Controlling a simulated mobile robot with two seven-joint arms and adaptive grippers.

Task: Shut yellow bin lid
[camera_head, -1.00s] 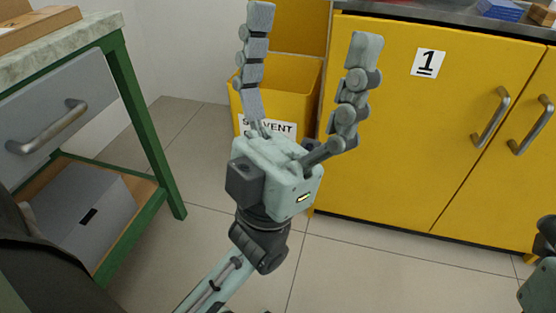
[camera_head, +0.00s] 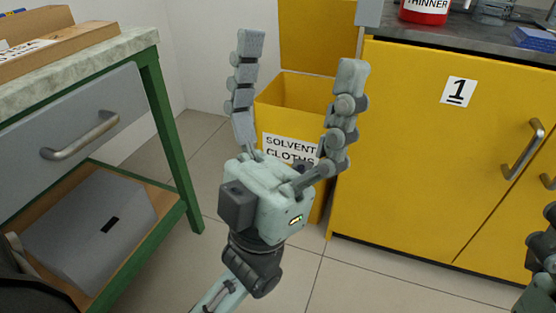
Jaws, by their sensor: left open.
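The yellow bin (camera_head: 275,110) labelled "SOLVENT CLOTHS" stands on the floor between the green workbench and the yellow cabinet. Its yellow lid (camera_head: 312,38) stands up at the back, so the bin is open. My left gripper (camera_head: 298,50) is open and empty, with its fingers pointing up and spread apart. In the picture it overlaps the front of the bin and hides part of its label and lower body. I cannot tell how far it is from the bin. At the right edge a part of my right arm (camera_head: 540,255) shows; its fingers cannot be made out clearly.
The yellow cabinet (camera_head: 400,150) marked "1" stands right of the bin, with a grey top carrying a red thinner container (camera_head: 425,12) and a blue block (camera_head: 536,38). The green-legged workbench (camera_head: 178,145) stands left, with a grey box (camera_head: 90,225) on its shelf. Tiled floor lies clear between.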

